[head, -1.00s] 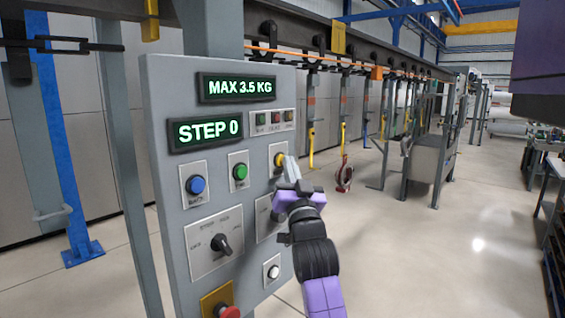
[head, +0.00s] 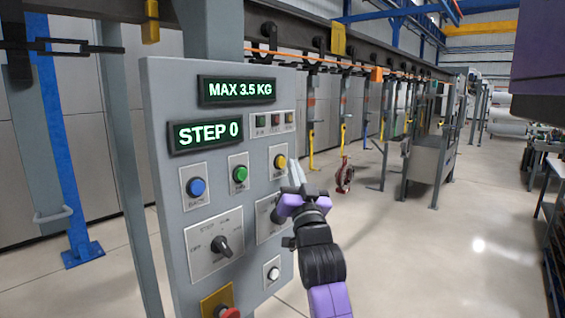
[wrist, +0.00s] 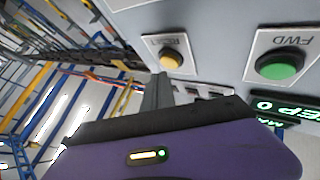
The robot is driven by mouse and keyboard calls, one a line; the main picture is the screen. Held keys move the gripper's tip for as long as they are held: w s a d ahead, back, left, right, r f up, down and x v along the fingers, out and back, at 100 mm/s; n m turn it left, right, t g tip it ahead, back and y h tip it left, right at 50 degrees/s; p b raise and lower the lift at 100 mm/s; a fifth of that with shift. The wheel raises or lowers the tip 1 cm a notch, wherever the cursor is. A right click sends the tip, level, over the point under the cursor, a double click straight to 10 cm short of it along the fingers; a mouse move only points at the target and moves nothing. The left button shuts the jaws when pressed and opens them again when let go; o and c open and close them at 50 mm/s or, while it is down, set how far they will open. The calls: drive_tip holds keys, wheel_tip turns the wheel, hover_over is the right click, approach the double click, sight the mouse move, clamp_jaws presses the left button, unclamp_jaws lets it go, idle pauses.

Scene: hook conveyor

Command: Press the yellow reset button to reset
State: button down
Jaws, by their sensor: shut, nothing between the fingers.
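The yellow reset button (head: 280,161) sits on a light plate on the grey control panel (head: 165,100), right of the green button. In the wrist view the yellow button (wrist: 171,59) shows with its "RESET" label, upside down. My gripper (head: 296,170) is shut and empty. In the head view its tips are just right of the button, with a small gap in the picture. The button is not hidden.
A green button (head: 240,174), a blue button (head: 196,187), a black rotary knob (head: 221,245), a white button (head: 273,272) and a red stop button (head: 228,312) are also on the panel. Its displays read "MAX 3.5 KG" (head: 238,90) and "STEP 0" (head: 207,132). Open floor lies right.

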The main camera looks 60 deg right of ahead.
drive_tip(key=shift+s+a+p, duration=0.2)
drive_tip(key=shift+s+p, duration=0.1)
drive_tip(key=shift+s, duration=0.5)
drive_tip(key=shift+s+a+p, duration=0.25)
drive_tip(key=shift+s, duration=0.6)
drive_tip(key=shift+s+a+p, duration=0.2)
drive_tip(key=shift+s+p, duration=0.1)
drive_tip(key=shift+s, duration=0.5)
